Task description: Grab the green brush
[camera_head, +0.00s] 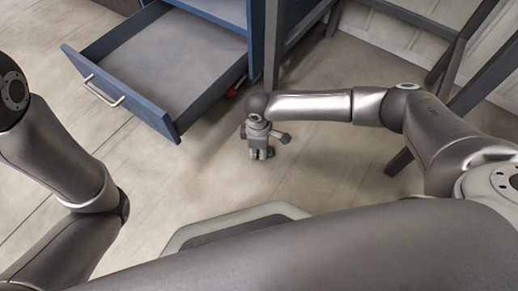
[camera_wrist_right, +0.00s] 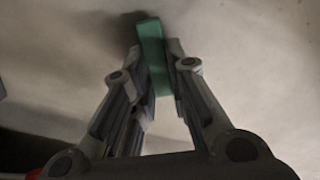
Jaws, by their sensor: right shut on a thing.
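The green brush (camera_wrist_right: 153,48) is between the two fingers of my right gripper in the right wrist view; only a plain green bar of it shows, tilted slightly. My right gripper (camera_wrist_right: 158,75) is shut on it. In the head view the right gripper (camera_head: 260,153) points down near the floor beside the cabinet, and the brush is mostly hidden there. My left arm comes in at the left edge of the head view, but its gripper is outside the picture.
A blue cabinet with an open, empty drawer (camera_head: 165,55) stands at the upper left. Dark metal legs (camera_head: 272,50) rise right of it. A small red thing (camera_head: 232,92) is under the cabinet edge. The floor (camera_head: 330,180) around the right gripper is clear.

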